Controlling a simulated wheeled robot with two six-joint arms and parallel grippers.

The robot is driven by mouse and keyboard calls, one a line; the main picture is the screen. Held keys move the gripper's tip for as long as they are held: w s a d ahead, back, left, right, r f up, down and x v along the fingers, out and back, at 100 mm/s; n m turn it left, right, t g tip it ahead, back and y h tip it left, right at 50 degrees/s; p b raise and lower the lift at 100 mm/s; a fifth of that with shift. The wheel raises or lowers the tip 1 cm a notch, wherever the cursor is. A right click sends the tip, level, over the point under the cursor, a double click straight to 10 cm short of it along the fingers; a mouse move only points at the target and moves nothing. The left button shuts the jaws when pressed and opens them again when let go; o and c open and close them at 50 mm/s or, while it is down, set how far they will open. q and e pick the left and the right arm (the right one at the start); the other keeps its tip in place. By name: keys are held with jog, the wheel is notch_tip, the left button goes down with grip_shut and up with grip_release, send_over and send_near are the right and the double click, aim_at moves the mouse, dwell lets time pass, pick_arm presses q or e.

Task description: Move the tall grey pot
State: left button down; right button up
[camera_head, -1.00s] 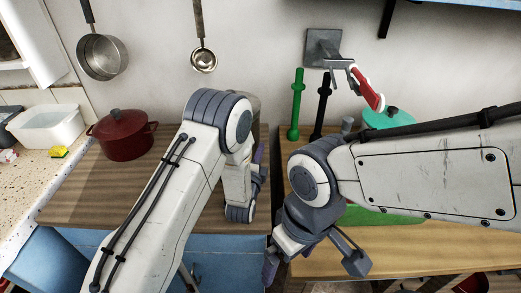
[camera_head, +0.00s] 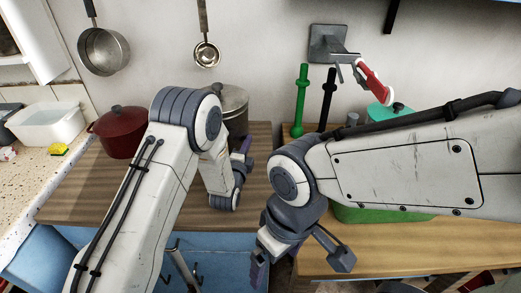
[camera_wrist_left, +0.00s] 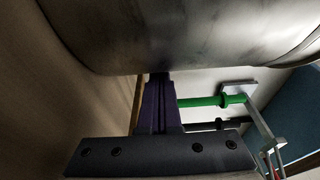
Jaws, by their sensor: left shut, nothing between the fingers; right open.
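The tall grey pot (camera_head: 236,108) stands at the back of the dark wooden counter, near the wall. My left arm hides much of its lower left side. My left gripper (camera_head: 243,151) is shut and empty, in front of the pot and low beside it in the head view. In the left wrist view the pot's metal side (camera_wrist_left: 190,35) fills the top, just beyond the shut fingers (camera_wrist_left: 160,95). I cannot tell whether they touch it. My right gripper (camera_head: 302,262) is open and empty, near the front edge of the lighter counter.
A red lidded pot (camera_head: 117,132) stands left on the dark counter (camera_head: 85,195). A green object (camera_head: 385,215) and a teal-lidded pot (camera_head: 388,114) sit on the lighter counter, partly behind my right arm. Green (camera_head: 301,95) and black (camera_head: 327,100) upright rods stand by the wall.

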dwell(0.3)
